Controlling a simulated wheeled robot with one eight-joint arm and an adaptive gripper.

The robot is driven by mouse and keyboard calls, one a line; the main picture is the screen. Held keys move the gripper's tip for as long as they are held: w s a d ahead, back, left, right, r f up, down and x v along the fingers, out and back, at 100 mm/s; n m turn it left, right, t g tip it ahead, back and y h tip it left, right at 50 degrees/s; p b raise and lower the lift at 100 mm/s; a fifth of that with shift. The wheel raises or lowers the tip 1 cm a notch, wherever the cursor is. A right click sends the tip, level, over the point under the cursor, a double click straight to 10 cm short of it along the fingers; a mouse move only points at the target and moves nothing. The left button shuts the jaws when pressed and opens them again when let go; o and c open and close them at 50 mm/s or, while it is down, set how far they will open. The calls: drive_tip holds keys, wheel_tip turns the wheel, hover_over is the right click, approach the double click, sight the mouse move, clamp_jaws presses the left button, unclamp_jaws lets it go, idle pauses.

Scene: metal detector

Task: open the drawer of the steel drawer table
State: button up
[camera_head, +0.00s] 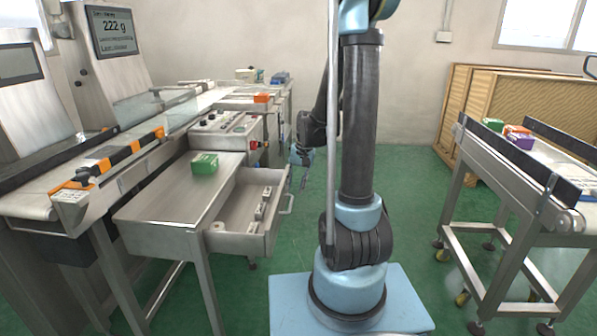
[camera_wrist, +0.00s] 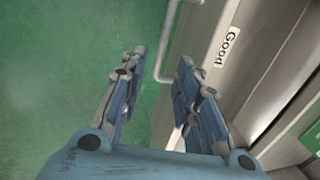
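The steel drawer table (camera_head: 160,207) stands left of my arm, and its drawer (camera_head: 238,243) is pulled out, with its inside showing. Several small metal pieces lie in the drawer. The drawer's bar handle (camera_head: 288,197) is on its front, facing my arm. My gripper (camera_head: 304,180) is at the handle, pointing down. In the wrist view my gripper (camera_wrist: 162,62) is open, and the handle (camera_wrist: 168,40) shows between the two fingers, with a gap visible on each side.
A green box (camera_head: 204,164) sits on the table top. A control box (camera_head: 222,133) with a red button and a conveyor (camera_head: 120,160) stand behind. Another conveyor (camera_head: 520,170) is at the right.

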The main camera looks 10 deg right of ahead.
wheel_tip(320, 180, up, 6)
drive_tip(key=d, duration=0.1)
drive_tip(key=shift+r, duration=0.2)
drive_tip(key=shift+s+d, duration=0.1)
idle(0.3)
drive_tip(key=s+d+n+t+h, duration=0.1)
drive_tip(key=s+d, duration=0.2)
drive_tip(key=s, duration=0.9)
drive_tip(key=s+d+f+n+h, duration=0.1)
drive_tip(key=s+d, duration=0.3)
drive_tip(key=s, duration=0.9)
drive_tip(key=shift+s+f+n+t, duration=0.25)
drive_tip(key=shift+f+n+t, duration=0.05)
drive_tip(key=shift+n+t, duration=0.1)
drive_tip(key=shift+w+f, duration=0.2)
drive_tip(key=shift+w, duration=0.2)
